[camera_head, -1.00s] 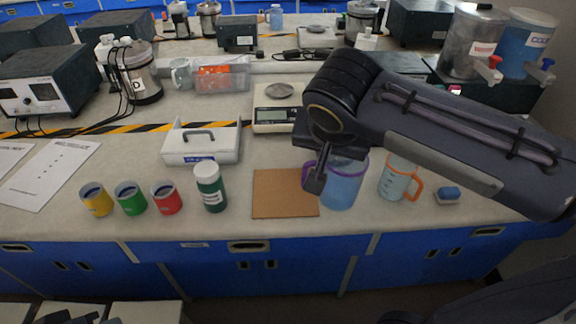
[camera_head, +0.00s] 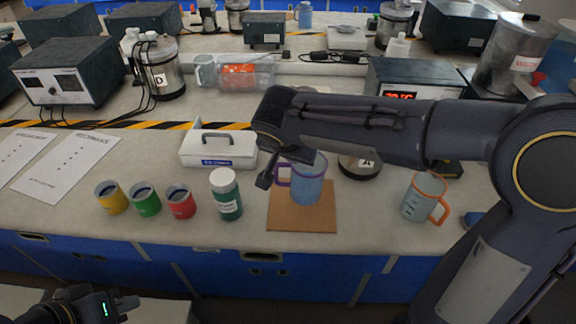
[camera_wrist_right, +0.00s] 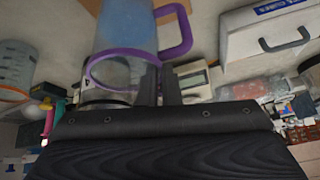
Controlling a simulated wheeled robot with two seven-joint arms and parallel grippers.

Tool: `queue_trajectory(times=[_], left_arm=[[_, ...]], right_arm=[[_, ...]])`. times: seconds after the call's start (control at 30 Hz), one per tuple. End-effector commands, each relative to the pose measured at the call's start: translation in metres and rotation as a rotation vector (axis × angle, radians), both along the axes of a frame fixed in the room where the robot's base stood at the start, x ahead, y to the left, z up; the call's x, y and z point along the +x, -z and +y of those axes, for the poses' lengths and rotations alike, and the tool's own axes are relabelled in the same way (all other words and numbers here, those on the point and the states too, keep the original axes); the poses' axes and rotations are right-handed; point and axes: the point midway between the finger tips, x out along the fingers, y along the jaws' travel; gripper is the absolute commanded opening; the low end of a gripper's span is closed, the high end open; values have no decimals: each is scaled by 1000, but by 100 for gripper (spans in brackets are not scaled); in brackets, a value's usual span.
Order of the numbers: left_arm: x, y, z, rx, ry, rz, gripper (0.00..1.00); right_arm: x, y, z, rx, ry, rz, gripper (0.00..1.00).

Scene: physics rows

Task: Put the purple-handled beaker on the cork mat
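The purple-handled beaker (camera_head: 309,184) is bluish and upright, over the cork mat (camera_head: 287,222) in the head view. I cannot tell whether its base touches the mat. My right gripper (camera_head: 272,173) is at the beaker's left, at its handle.
An orange-handled beaker (camera_head: 420,198) stands right of the mat. A green white-lidded bottle (camera_head: 227,198) stands left of it, beside red (camera_head: 180,203), green (camera_head: 145,201) and yellow (camera_head: 110,199) cups. A white carry box (camera_head: 215,150) is behind. My right arm hides part of the bench.

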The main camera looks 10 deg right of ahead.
Motion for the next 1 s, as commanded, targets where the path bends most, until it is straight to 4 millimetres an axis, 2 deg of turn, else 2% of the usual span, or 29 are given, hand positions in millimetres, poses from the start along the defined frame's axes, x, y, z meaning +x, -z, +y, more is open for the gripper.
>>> queue_trajectory(times=[0.23,0.43,0.63,0.8,1.0], left_arm=[[0,-1,0,0,0,0,0],[0,2,0,0,0,0,0],[0,2,0,0,0,0,0],[0,2,0,0,0,0,0],[0,2,0,0,0,0,0]], right_arm=[[10,14,7,-2,0,0,0],[9,43,7,-1,0,1,0],[9,45,7,1,0,-1,0],[9,45,7,0,1,0,25],[9,44,7,0,0,0,26]])
